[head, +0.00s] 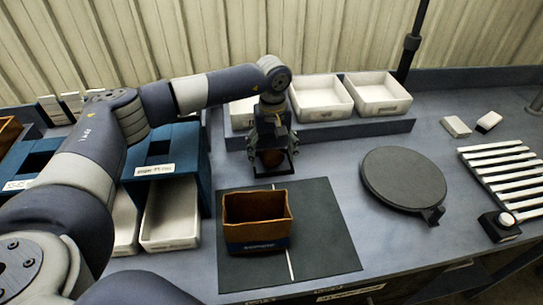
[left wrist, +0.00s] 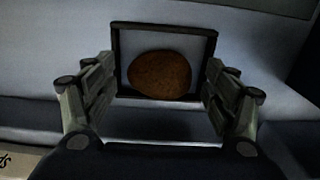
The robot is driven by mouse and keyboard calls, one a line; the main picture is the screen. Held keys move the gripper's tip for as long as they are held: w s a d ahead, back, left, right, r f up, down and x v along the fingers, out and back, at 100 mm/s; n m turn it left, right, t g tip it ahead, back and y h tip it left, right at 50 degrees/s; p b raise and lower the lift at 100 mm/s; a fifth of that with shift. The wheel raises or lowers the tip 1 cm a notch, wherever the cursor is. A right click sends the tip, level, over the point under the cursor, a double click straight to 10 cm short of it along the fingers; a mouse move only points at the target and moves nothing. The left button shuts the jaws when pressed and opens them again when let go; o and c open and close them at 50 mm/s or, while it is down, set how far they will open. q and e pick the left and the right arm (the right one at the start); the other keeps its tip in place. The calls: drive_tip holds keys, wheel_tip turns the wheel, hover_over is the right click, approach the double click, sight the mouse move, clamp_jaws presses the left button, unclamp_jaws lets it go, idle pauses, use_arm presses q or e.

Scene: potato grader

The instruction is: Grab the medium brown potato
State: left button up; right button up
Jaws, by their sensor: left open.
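The brown potato (left wrist: 160,75) lies inside a small dark square frame (left wrist: 163,28) on the table. In the left wrist view it sits between the two fingers of my left gripper (left wrist: 158,100), with a gap visible on each side. The gripper is open and points down over the potato. My right gripper is not in view.
White bins (head: 321,106) stand on a raised ledge behind the gripper. An open brown box (head: 256,232) sits on a dark mat (head: 330,255) in front. A round dark plate (head: 404,180) and a slatted white rack (head: 505,176) are to the right. Blue stands (head: 160,180) are at left.

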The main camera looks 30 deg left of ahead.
use_arm(q)
drive_tip(key=c, duration=1.2)
